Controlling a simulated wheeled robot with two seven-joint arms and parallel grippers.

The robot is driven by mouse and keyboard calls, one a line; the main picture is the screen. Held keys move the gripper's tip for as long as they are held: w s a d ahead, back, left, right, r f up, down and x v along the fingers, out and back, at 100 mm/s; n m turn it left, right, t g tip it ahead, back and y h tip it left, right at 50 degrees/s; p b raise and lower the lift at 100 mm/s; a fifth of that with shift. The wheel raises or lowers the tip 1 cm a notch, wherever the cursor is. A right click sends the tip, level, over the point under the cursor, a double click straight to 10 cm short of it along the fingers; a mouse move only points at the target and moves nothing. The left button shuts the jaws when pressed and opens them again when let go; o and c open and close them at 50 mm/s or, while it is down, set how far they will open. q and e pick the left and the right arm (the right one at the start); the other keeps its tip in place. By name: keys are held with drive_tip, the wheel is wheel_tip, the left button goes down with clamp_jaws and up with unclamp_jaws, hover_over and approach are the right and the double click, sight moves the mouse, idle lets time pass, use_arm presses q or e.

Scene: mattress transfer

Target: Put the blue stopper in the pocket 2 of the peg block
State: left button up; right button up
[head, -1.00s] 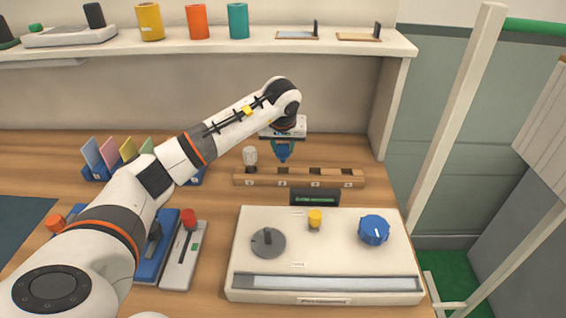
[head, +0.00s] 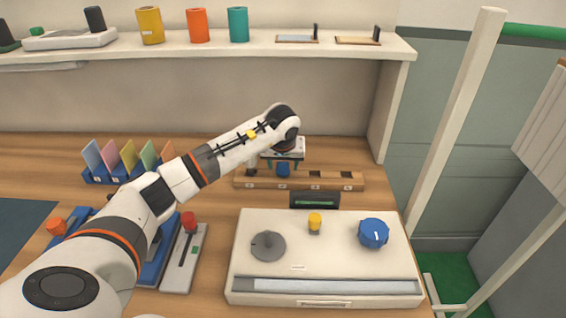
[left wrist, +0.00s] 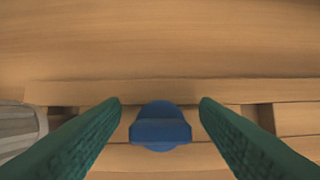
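The blue stopper (head: 283,171) sits in the wooden peg block (head: 335,176), above the second label from the left, at pocket 2. It looks upright; how deep it sits cannot be told. In the left wrist view the stopper (left wrist: 160,127) lies between the two green fingers. My left gripper (head: 283,163) is open around it, with a gap on each side; it also shows in the left wrist view (left wrist: 160,101). A pale peg at the left end of the block shows partly in the left wrist view (left wrist: 16,126). My right gripper is not in view.
A white console (head: 325,275) with knobs stands in front of the block. A small dark display (head: 315,200) stands between them. A blue rack of coloured cards (head: 127,160) is at the left. A shelf (head: 340,48) runs above the back of the table.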

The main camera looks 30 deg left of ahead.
use_arm(q)
drive_tip(key=shift+r, duration=0.2)
drive_tip(key=v, duration=1.2)
drive_tip(key=shift+b, duration=0.35)
